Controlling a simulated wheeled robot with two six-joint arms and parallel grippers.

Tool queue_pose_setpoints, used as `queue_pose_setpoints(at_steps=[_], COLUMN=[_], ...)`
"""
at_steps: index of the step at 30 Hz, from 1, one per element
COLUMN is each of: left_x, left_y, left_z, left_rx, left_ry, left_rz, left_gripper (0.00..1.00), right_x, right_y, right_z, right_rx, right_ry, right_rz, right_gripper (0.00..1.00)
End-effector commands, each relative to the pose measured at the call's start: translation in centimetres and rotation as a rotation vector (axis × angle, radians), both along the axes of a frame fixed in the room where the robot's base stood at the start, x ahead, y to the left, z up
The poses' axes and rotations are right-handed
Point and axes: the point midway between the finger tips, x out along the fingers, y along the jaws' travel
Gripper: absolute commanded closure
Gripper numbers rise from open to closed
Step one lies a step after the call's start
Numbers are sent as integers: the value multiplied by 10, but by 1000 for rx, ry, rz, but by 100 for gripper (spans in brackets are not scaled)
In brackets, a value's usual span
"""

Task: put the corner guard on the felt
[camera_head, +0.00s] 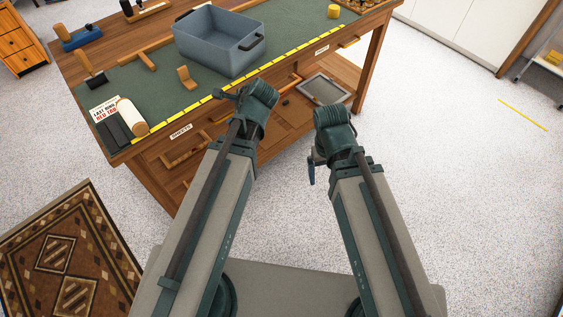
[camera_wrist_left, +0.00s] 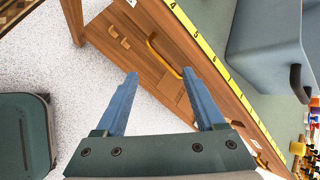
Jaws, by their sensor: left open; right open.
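A small tan L-shaped piece (camera_head: 187,78), which looks like the corner guard, stands on the green bench covering (camera_head: 160,99), left of the grey-blue bin. Two dark flat strips (camera_head: 112,133) lie at the bench's near left corner; I cannot tell whether the felt is these or the green covering. My left gripper (camera_head: 222,93) is near the bench's front edge, to the right of the tan piece and apart from it. In the left wrist view its two blue fingers (camera_wrist_left: 160,73) are apart and empty. My right gripper (camera_head: 311,172) is open over the floor, in front of the bench.
The grey-blue bin (camera_head: 213,46) stands on the bench and also shows in the left wrist view (camera_wrist_left: 267,45). A cream roll (camera_head: 132,117) and a red-lettered card (camera_head: 104,110) lie at the left. A yellow measuring strip (camera_head: 205,99) runs along the front edge, above drawers with handles.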

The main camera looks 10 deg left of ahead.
Motion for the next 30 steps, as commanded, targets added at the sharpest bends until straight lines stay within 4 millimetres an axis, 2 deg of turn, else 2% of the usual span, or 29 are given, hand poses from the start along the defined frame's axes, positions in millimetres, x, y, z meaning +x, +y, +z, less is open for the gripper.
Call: queue_pose_setpoints(at_steps=[1, 6, 9, 12, 15, 18, 27, 30], left_x=[-16, -71, -102, -126, -141, -148, -149, -148], left_y=[-24, -99, -133, -157, -172, -178, -179, -179], left_z=[-11, -42, -51, -55, -57, -57, -56, -49], left_rx=[-116, -448, -559, -618, -645, -655, -657, -657], left_ry=[-15, -6, 28, 61, 85, 96, 95, 95], left_rz=[97, 494, 694, 847, 945, 994, 1004, 1004], left_gripper=[29, 29, 29, 29, 29, 29, 29, 29], right_x=[0, 0, 0, 0, 0, 0, 0, 0], right_y=[0, 0, 0, 0, 0, 0, 0, 0], right_z=[0, 0, 0, 0, 0, 0, 0, 8], right_rx=[0, 0, 0, 0, 0, 0, 0, 0], right_ry=[0, 0, 0, 0, 0, 0, 0, 0], right_rz=[0, 0, 0, 0, 0, 0, 0, 0], right_gripper=[5, 5, 5, 5, 5, 5, 5, 5])
